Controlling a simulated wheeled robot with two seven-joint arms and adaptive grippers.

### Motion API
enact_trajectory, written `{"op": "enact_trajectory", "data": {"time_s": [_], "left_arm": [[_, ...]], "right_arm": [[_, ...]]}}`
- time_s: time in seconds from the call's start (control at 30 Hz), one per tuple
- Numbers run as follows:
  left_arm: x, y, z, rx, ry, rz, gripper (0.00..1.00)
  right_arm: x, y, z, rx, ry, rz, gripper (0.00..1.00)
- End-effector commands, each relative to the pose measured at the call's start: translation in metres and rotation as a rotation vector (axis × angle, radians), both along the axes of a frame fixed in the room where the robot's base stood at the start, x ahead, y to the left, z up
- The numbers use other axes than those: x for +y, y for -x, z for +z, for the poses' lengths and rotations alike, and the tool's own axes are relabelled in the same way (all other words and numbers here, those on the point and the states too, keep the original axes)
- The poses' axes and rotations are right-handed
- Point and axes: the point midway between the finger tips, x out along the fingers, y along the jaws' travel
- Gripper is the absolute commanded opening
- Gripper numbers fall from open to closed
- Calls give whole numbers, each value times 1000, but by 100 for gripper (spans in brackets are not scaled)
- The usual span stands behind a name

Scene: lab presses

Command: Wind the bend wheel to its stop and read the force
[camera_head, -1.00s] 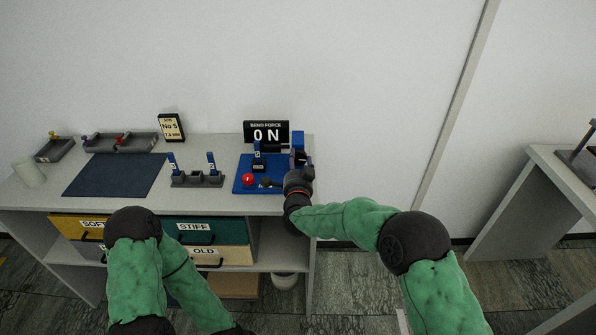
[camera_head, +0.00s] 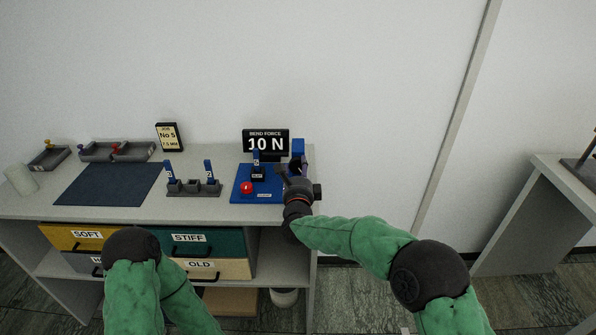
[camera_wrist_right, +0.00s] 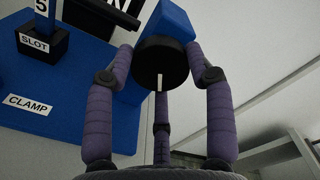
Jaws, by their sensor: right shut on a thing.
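The bend press has a blue base (camera_head: 240,192) with a red knob (camera_head: 246,187) at the right end of the bench. The bend force display (camera_head: 265,142) behind it reads 10 N. In the right wrist view, the black bend wheel (camera_wrist_right: 160,62) with a white mark pointing down sits on a blue block (camera_wrist_right: 172,20). My right gripper (camera_head: 291,176) is at the press's right side; in its wrist view its fingers (camera_wrist_right: 160,78) are shut around the wheel. The slot block (camera_wrist_right: 40,45) and clamp label (camera_wrist_right: 29,104) also show there. My left gripper is out of view; only my left arm shows.
A dark mat (camera_head: 108,184) lies left of a grey rack (camera_head: 192,187) holding blue pieces. A job card (camera_head: 169,136) reads No 5. Small trays (camera_head: 117,151) stand at the back left. Labelled drawers (camera_head: 192,242) are below. Another table (camera_head: 545,210) stands at right.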

Motion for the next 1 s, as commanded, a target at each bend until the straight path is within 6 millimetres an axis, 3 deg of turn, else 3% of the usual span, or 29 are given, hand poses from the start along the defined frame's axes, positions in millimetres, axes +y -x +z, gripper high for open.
{"op": "enact_trajectory", "data": {"time_s": [1.0], "left_arm": [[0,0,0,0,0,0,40]], "right_arm": [[-1,-1,0,-3,-965,-4,21]]}}
